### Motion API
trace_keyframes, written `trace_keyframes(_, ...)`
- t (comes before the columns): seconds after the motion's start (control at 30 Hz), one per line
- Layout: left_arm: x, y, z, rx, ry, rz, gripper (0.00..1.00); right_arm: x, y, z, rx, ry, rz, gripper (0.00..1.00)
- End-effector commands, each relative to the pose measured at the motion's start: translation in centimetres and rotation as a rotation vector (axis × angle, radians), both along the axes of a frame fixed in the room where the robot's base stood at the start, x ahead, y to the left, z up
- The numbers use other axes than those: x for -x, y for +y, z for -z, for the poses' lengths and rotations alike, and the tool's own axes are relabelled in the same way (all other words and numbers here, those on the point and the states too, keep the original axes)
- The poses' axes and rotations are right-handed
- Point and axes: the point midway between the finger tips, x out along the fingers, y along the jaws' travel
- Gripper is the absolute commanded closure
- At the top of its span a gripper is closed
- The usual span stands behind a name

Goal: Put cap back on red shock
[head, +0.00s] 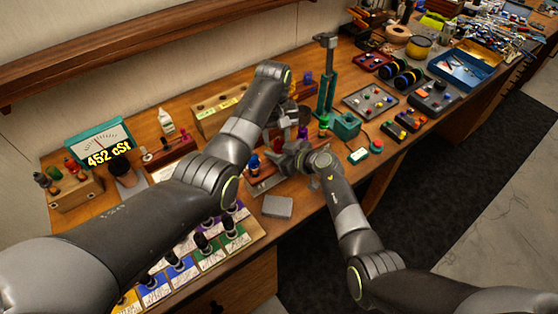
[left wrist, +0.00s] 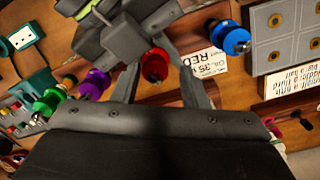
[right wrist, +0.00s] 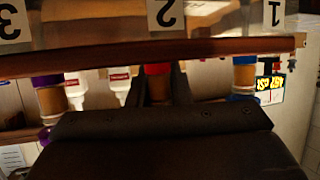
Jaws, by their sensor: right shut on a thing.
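The red shock (left wrist: 154,65) shows from above in the left wrist view, between my left fingertips, as a red round top with a dark middle. I cannot tell there whether this is its cap or its open top. In the right wrist view, its red collar and amber body (right wrist: 158,88) sit between the fingers of my right gripper (right wrist: 160,82), which is shut on it. My left gripper (left wrist: 158,68) is open around the red top from above. In the head view, my arms hide the red shock. I cannot pick out a separate cap.
A blue shock (left wrist: 230,38) and a purple shock (left wrist: 95,83) stand either side, with a green one (left wrist: 48,102) beyond. White bottles (right wrist: 92,82) stand behind. A meter (head: 98,140) reads 452 cSt. My right gripper is close beside my left one.

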Motion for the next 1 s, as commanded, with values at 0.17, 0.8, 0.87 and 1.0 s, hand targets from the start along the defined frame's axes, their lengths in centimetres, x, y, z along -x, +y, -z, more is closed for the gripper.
trace_keyframes(0.17,0.1,-0.5,-0.3,0.01,-0.002,0.005,0.55,0.1,0.3,-0.1,-0.003,0.001,-0.006,1.0)
trace_keyframes(0.8,-0.1,-0.2,-4.6,0.008,-0.001,0.004,0.55,0.1,0.2,0.0,-0.002,0.002,-0.003,1.0)
trace_keyframes(0.87,-0.1,-0.2,-4.6,0.007,0.0,0.002,0.58,0.1,0.2,0.0,-0.001,0.001,-0.004,1.0)
trace_keyframes(1.0,-0.1,-0.2,-5.1,0.005,0.0,-0.052,0.58,0.1,0.2,0.0,-0.002,0.0,-0.003,1.0)
